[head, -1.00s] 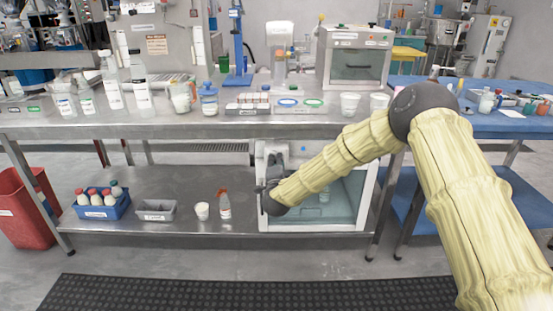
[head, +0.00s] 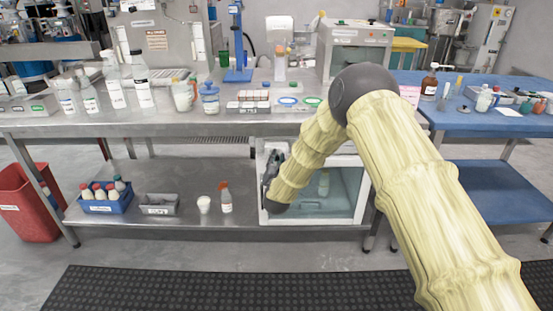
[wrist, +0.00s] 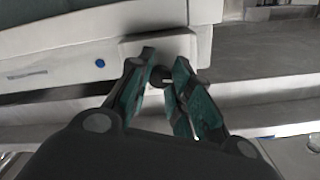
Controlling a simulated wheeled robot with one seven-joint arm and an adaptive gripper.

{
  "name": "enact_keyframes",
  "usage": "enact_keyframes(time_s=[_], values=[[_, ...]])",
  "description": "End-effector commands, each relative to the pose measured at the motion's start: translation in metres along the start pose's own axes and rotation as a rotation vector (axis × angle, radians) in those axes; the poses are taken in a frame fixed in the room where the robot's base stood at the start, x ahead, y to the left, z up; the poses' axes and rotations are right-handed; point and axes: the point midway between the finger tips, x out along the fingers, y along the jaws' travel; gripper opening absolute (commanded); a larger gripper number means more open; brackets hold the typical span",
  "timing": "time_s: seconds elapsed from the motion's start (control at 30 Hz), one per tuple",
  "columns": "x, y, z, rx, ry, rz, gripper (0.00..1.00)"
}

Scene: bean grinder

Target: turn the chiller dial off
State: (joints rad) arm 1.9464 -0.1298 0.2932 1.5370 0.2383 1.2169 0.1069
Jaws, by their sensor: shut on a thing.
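The chiller (head: 352,208) is a white box with a glass door on the lower shelf, below the steel bench. My gripper (head: 271,165) is at its upper left front, partly hidden by my arm in the head view. In the wrist view my gripper (wrist: 165,60) has its two fingers close together at a pale raised plate (wrist: 165,44). A small dark round part, seemingly the dial (wrist: 160,74), sits between the fingers, mostly hidden by them. Its pointing direction cannot be read. A blue dot (wrist: 99,63) is on the white panel to the left.
A red-capped bottle (head: 225,199), a white cup (head: 204,204), a grey bin (head: 159,204) and a blue crate (head: 103,205) of bottles stand left of the chiller. The bench top (head: 130,123) above is crowded.

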Motion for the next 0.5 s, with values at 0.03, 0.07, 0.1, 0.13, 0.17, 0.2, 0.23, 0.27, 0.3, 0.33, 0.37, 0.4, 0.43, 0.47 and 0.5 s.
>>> enact_keyframes(time_s=[0.03,0.07,0.1,0.13,0.17,0.2,0.23,0.27,0.3,0.33,0.37,0.4,0.43,0.47,0.5], values=[[-0.0016,-0.0023,0.0021,-0.031,-0.005,-0.003,0.0],[-0.0018,-0.0026,0.0024,-0.051,-0.005,-0.004,0.0],[-0.0018,-0.0024,0.0025,-0.073,-0.005,-0.004,0.0],[-0.0017,-0.002,0.0025,-0.091,-0.005,-0.003,0.0],[-0.0016,-0.0016,0.0024,-0.105,-0.005,-0.003,0.0],[-0.0017,-0.0014,0.0026,-0.124,-0.005,-0.003,0.0],[-0.0018,-0.0016,0.0028,-0.137,-0.005,-0.003,0.0],[-0.0018,-0.0017,0.003,-0.147,-0.005,-0.003,0.0],[-0.0019,-0.0016,0.0032,-0.161,-0.005,-0.002,0.0],[-0.0019,-0.0014,0.0033,-0.17,-0.005,-0.002,0.0],[-0.0019,-0.0012,0.0034,-0.179,-0.005,-0.002,0.0],[-0.0019,-0.0008,0.0034,-0.188,-0.005,-0.002,0.0],[-0.0018,-0.0006,0.0034,-0.193,-0.005,-0.002,0.0],[-0.0018,-0.0005,0.0035,-0.198,-0.005,-0.002,0.0],[-0.0018,-0.0003,0.0036,-0.203,-0.005,-0.002,0.0]])
